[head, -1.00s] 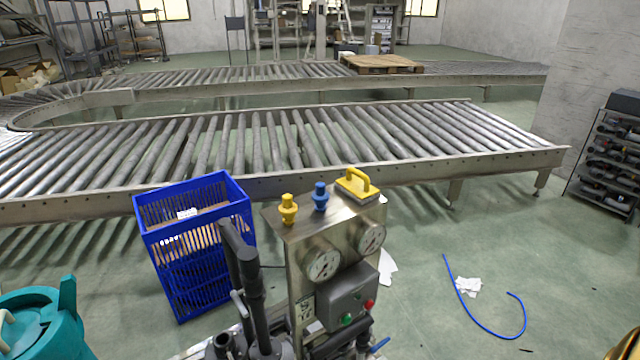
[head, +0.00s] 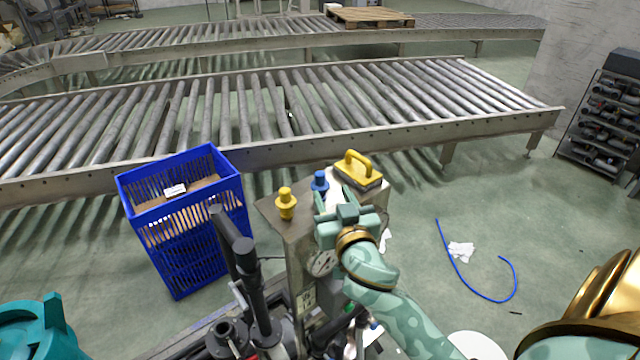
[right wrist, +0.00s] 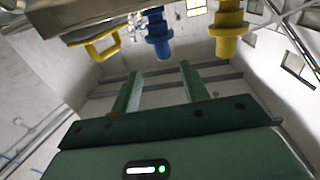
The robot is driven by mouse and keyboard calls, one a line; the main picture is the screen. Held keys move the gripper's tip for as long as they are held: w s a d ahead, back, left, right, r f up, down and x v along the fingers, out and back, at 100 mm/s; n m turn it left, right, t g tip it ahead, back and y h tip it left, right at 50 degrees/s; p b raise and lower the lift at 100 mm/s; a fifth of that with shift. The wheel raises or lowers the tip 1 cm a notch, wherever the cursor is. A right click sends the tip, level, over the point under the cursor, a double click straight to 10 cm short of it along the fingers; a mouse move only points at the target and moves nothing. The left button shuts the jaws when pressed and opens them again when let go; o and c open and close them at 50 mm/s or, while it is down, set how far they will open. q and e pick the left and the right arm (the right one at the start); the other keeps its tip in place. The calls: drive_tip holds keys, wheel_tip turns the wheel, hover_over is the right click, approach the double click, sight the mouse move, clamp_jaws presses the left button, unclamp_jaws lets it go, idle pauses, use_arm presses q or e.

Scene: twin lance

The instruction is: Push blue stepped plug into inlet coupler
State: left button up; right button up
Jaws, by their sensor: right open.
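The blue stepped plug (head: 320,181) stands upright on top of the metal pump cabinet (head: 290,228), between a yellow stepped plug (head: 285,204) and a yellow-handled block (head: 358,170). My right gripper (head: 331,200) is open and empty, close in front of the blue plug. In the right wrist view the picture is upside down: the blue plug (right wrist: 158,36) lies just beyond the open fingertips (right wrist: 161,69), not between them. The yellow plug (right wrist: 229,30) is to its right there. I cannot tell for sure which fitting is the inlet coupler; an open dark fitting (head: 226,336) shows low down. My left gripper is out of view.
A black bent pipe (head: 238,245) rises left of the cabinet. A blue crate (head: 185,225) stands on the floor farther left. A roller conveyor (head: 270,110) runs behind. A blue hose (head: 460,268) lies on the floor at right.

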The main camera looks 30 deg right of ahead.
sight(321, 178)
drive_tip(key=x, duration=0.8)
drive_tip(key=shift+w+a, duration=0.25)
clamp_jaws()
